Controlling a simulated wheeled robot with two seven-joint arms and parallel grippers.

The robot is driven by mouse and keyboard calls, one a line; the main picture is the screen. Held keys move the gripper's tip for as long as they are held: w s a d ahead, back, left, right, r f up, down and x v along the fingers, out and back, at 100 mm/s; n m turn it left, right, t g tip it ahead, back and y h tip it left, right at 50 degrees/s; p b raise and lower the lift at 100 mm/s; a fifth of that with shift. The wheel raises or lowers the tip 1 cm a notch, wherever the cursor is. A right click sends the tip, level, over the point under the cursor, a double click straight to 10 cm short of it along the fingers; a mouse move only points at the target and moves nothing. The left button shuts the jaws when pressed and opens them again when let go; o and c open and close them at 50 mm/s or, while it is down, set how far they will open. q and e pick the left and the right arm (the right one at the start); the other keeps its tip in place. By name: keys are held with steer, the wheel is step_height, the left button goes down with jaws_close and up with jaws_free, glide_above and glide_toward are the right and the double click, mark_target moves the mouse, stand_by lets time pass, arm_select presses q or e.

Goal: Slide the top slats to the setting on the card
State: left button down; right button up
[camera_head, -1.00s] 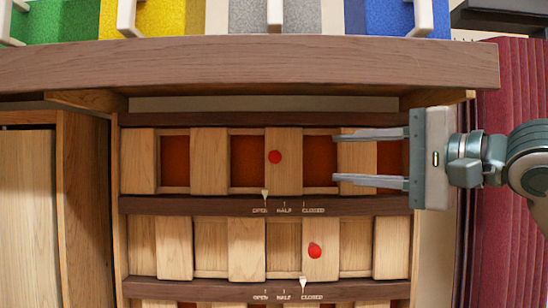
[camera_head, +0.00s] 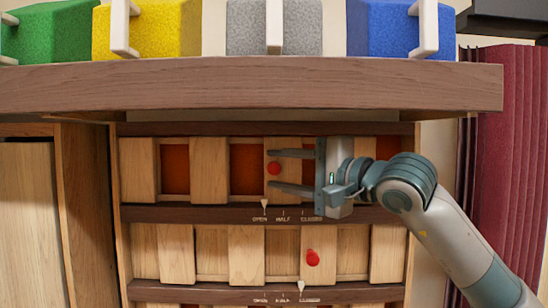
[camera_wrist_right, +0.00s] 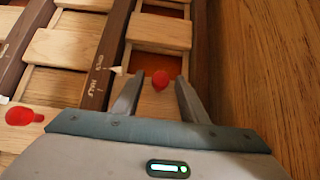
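The top row of wooden slats (camera_head: 209,170) shows dark red gaps between the slats. Its red knob (camera_head: 273,168) sits on one slat, and the pale pointer (camera_head: 264,203) below is at OPEN on the OPEN, HALF, CLOSED scale. My right gripper (camera_head: 272,170) is open, with its fingers reaching from the right above and below the knob. In the right wrist view the knob (camera_wrist_right: 160,79) lies between the two fingertips, with space on both sides. Contact is not visible. My left gripper is not in view. No card can be made out.
A second slat row (camera_head: 245,252) below has its own red knob (camera_head: 313,258) and a pointer at CLOSED. A wooden ledge (camera_head: 250,88) overhangs the top row. Green, yellow, grey and blue blocks stand above it. Dark red folds (camera_head: 505,150) hang at the right.

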steer(key=shift+p+x, duration=0.3)
steer(key=shift+x, duration=0.75)
steer(key=shift+c, duration=0.6)
